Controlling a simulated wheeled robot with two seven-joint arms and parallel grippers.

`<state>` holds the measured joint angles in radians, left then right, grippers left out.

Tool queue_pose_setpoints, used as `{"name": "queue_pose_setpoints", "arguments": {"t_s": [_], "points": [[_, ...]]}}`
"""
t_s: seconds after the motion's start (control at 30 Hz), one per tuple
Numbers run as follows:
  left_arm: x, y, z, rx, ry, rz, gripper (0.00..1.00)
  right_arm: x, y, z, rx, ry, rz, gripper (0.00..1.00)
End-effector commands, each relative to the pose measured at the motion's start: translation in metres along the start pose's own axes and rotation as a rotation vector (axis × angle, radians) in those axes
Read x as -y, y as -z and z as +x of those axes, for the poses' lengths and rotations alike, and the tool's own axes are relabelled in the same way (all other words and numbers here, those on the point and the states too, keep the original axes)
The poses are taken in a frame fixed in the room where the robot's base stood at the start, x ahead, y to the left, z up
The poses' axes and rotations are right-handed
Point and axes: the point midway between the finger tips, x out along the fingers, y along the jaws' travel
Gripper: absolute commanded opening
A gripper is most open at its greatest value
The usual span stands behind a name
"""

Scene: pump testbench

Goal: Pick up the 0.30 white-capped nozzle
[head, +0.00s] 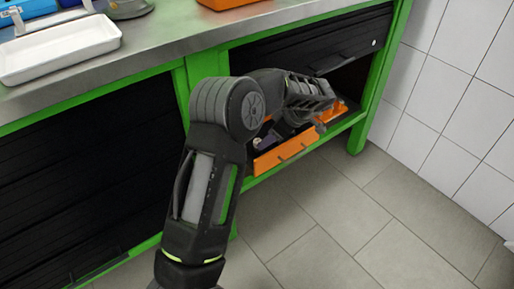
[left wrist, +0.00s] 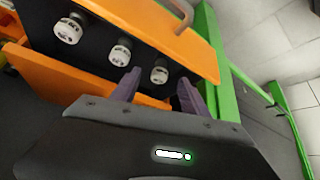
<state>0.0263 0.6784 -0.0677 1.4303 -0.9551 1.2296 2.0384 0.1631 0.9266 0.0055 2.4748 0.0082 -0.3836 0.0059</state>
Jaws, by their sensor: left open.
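Three white-capped nozzles stand in a row on a dark panel in the left wrist view: a left one (left wrist: 68,29), a middle one (left wrist: 120,53) and a right one (left wrist: 159,71). Their size markings are too small to read, so I cannot tell which is the 0.30. My left gripper (left wrist: 159,78) is open. Its purple fingers point towards the row, with the right nozzle seen between the fingertips; I see no grip on it. In the head view my arm reaches into the open lower compartment and mostly hides the nozzles. My right gripper is not in view.
An orange holder (head: 287,152) sits on the green-framed bench's lower shelf; its orange wall with a grey handle (left wrist: 183,17) is close beyond the nozzles. A black shutter (head: 310,45) hangs above. A white tray (head: 60,49) is on the benchtop. The tiled floor in front is clear.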

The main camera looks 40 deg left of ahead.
Motion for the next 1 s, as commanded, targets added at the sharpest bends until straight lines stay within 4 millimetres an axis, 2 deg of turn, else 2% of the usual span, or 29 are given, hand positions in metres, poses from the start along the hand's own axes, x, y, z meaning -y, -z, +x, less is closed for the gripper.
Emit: {"name": "queue_pose_setpoints", "arguments": {"t_s": [0.17,0.53,0.8,1.0], "points": [[0.001,-0.001,0.021,-0.001,0.002,0.001,0.53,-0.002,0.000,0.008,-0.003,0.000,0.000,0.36],[0.001,0.000,0.025,0.000,0.002,0.000,0.53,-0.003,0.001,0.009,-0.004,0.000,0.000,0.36],[0.002,0.002,0.062,0.001,0.003,0.000,0.53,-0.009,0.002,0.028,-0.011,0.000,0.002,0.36],[0.001,0.003,0.074,0.001,0.000,0.001,0.53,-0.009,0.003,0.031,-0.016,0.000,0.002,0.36]]}}
